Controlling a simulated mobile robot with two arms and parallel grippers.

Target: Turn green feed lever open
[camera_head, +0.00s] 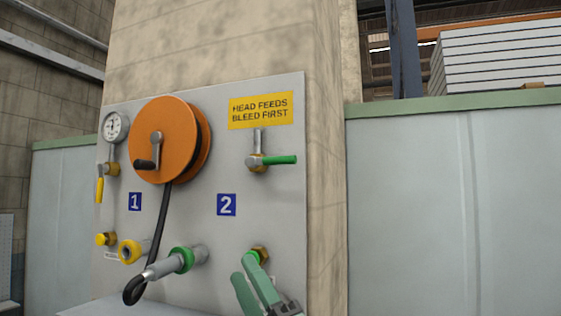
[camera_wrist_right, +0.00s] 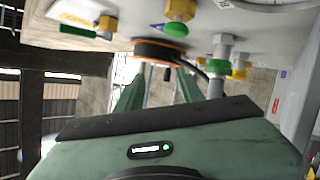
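The green feed lever (camera_head: 280,160) sticks out horizontally to the right from its brass valve (camera_head: 257,163), below the yellow sign on the grey panel. In the right wrist view the green lever (camera_wrist_right: 78,31) shows at upper left, beside its brass body. My right gripper (camera_head: 244,267) is low on the panel's right side, below the lever and apart from it. It overlaps the brass port with a green ring in the head view. In the right wrist view my right gripper (camera_wrist_right: 157,75) has its fingers spread with nothing held between them. My left gripper is not in view.
The panel (camera_head: 220,170) carries an orange hose reel (camera_head: 170,125), a gauge (camera_head: 115,127), a yellow lever (camera_head: 100,190), a green-ringed hose coupling (camera_head: 181,260) and a brass port (camera_head: 260,251). The black hose (camera_head: 163,215) hangs at left. Space before the green lever is clear.

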